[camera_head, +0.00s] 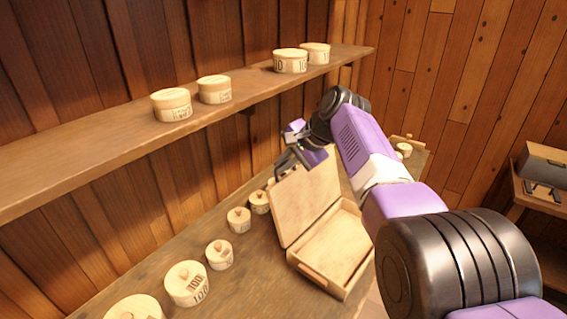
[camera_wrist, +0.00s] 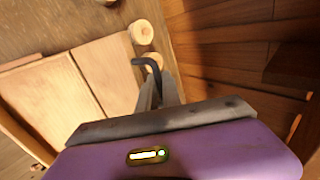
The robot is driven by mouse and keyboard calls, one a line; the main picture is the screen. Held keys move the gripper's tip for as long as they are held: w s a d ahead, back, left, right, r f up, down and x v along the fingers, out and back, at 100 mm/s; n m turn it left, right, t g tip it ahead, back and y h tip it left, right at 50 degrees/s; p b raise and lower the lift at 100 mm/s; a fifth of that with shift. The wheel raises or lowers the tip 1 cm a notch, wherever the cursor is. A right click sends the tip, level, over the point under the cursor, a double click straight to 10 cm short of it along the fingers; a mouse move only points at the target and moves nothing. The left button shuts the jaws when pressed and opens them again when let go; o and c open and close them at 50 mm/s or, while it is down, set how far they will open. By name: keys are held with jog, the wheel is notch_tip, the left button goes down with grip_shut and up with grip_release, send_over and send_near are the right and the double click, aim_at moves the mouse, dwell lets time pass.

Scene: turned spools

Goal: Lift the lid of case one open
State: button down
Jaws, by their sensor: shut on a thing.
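A pale wooden case (camera_head: 347,240) stands on the bench with its lid (camera_head: 305,200) raised steeply, leaning up from the left side of the case. The inside looks bare. The case body (camera_wrist: 40,95) shows to the left there. I cannot read a number on the case.
Several round lidded wooden boxes (camera_head: 187,284) stand along the bench left of the case. A wall shelf (camera_head: 120,135) above holds more round boxes (camera_head: 171,104).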

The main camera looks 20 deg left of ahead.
jog(key=shift+w+a, duration=0.15)
jog(key=shift+a, duration=0.05)
dwell(0.5)
jog(key=c, duration=1.8)
grip_release()
jog(key=v, duration=0.7)
jog(key=shift+d+r+b, duration=0.25)
jog(key=shift+r+b, duration=0.05)
